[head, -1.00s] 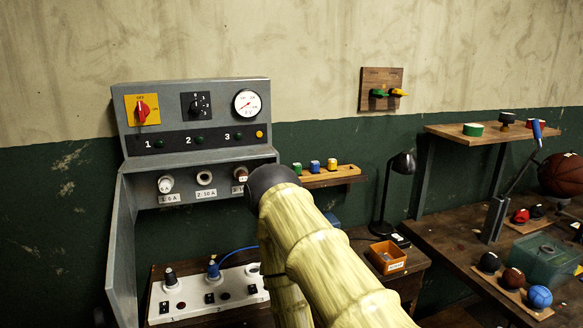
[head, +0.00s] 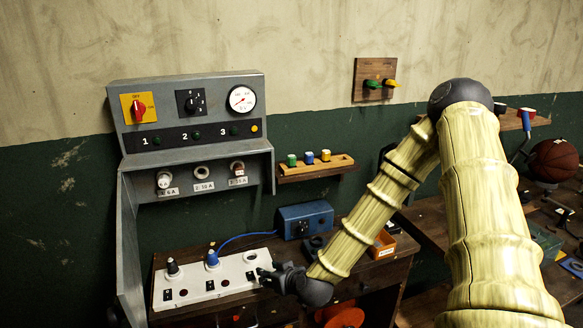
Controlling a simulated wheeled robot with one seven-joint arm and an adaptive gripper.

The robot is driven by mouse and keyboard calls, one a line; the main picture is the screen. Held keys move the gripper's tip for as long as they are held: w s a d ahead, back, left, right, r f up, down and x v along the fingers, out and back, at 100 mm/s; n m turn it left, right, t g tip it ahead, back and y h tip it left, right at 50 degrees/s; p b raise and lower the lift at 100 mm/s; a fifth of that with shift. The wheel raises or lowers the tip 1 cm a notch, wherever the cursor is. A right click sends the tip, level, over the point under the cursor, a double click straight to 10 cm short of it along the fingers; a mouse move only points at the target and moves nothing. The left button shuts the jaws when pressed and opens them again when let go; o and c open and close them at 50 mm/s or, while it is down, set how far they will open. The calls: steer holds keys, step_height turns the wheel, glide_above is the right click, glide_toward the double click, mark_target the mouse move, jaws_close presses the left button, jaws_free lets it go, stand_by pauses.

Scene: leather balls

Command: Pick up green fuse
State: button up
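The green fuse (head: 291,160) stands at the left end of a small wooden wall shelf (head: 318,171). A blue fuse (head: 309,157) and a yellow fuse (head: 326,155) stand in a row to its right. My gripper (head: 264,273) is dark and sits low, over the right end of the white socket panel (head: 228,290), below the shelf and apart from the green fuse. Its fingers are small and dark here, so I cannot tell how far apart they are. Nothing shows clearly in it.
A grey control cabinet (head: 193,115) stands left of the shelf. A blue box (head: 303,219) with a blue cable sits on the bench below the shelf. An orange bin (head: 384,244) is partly behind my arm. The space before the shelf is clear.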

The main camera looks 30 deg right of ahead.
steer(key=w+d+r+t+h+p, duration=0.1)
steer(key=w+d+r, duration=0.15)
steer(key=r, duration=0.25)
steer(key=w+d+r+m+t, duration=0.1)
steer(key=d+r, duration=0.2)
steer(key=r, duration=0.1)
steer(key=w+d+r+t+h+p, duration=0.1)
steer(key=w+d+r, duration=0.1)
steer(key=r, duration=0.3)
steer(key=m+t+h+p, duration=0.2)
steer(key=t+h, duration=0.1)
glide_toward(293, 160)
steer(key=shift+p+x, duration=1.55)
steer(key=shift+x, duration=4.3)
steer(key=shift+c, duration=0.5)
steer(key=c, duration=0.7)
